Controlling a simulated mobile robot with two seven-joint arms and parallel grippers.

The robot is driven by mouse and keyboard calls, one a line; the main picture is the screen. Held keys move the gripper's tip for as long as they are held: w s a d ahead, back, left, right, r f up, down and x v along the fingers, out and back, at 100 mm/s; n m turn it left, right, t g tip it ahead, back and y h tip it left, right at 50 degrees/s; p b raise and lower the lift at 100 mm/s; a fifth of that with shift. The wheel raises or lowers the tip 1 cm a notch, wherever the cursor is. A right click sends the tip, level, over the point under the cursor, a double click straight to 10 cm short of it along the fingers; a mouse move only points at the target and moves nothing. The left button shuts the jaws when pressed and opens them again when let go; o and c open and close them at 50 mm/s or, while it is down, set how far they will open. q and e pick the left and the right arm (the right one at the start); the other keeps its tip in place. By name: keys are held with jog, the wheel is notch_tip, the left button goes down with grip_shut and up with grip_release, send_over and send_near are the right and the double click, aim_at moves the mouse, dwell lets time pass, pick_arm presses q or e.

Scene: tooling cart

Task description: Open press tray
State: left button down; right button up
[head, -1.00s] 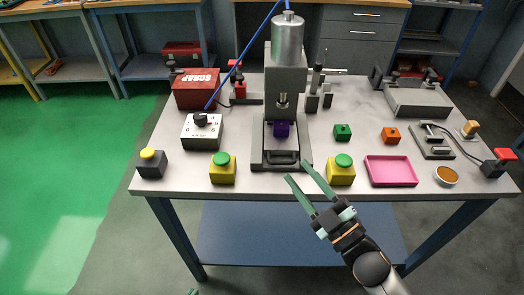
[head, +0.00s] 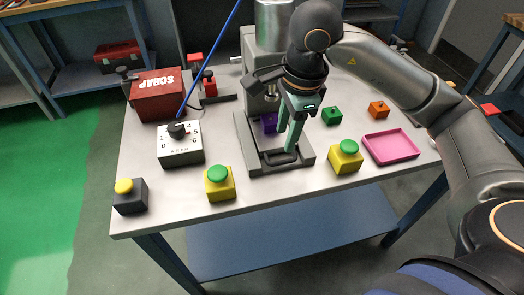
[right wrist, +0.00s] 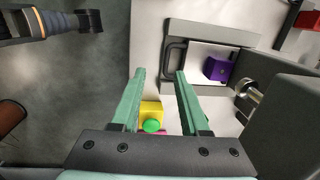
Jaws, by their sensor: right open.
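The press tray (head: 262,160) is a grey tray in the base of the press, with a dark bar handle (head: 283,158) at its front. A purple block (head: 269,123) sits in it, and also shows in the right wrist view (right wrist: 218,68). My right gripper (head: 286,140) points down at the tray's front, over the handle. In the right wrist view its green fingers (right wrist: 160,73) are apart and empty, and the handle (right wrist: 174,62) lies just beyond the fingertips, near the right-hand finger. Contact with the handle cannot be told.
Yellow boxes with green buttons flank the press, left (head: 219,183) and right (head: 345,157). A numbered dial box (head: 180,150) and red scrap box (head: 158,94) stand left. A pink tray (head: 391,147), green block (head: 331,115) and orange block (head: 378,108) are right.

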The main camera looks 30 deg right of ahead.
aim_at(283, 161)
jog(key=shift+h, duration=0.4)
jog(key=w+f, duration=0.1)
jog(key=f, duration=0.2)
jog(key=w+d+f, duration=0.1)
jog(key=f, duration=0.3)
jog(key=d+f, duration=0.1)
jog(key=f, duration=0.3)
jog(key=shift+w+f, duration=0.25)
jog(key=shift+w, duration=0.15)
grip_shut()
dwell(0.6)
